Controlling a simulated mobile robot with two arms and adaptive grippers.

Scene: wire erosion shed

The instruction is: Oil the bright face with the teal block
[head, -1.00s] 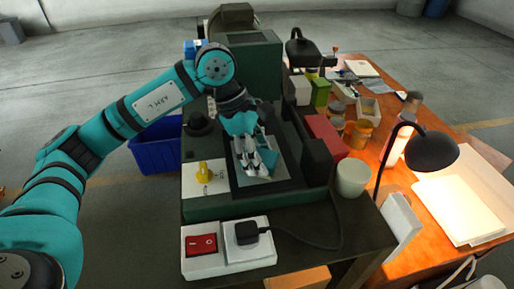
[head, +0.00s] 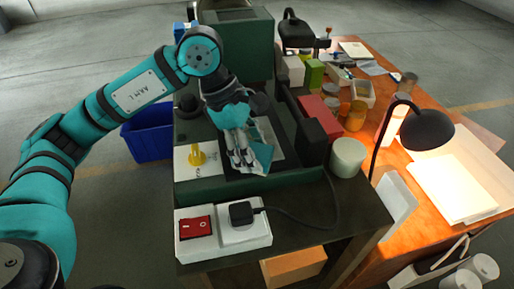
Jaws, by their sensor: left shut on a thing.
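My left gripper (head: 245,162) reaches down over the dark green machine bed, its fingers shut on the pale teal block (head: 263,157). The block shows at the right of the fingertips, partly hidden by them. It is low over the near part of the bright face (head: 268,134), a grey metal plate set in the dark bed. I cannot tell whether block and face touch. The gripper covers the left part of the face. My right gripper is not in view.
A yellow knob (head: 196,156) on a white plate stands left of the gripper. A red switch (head: 195,228) and a black plug (head: 241,212) are in front. A pale cup (head: 348,158), a red box (head: 313,108) and a black lamp (head: 428,130) are to the right.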

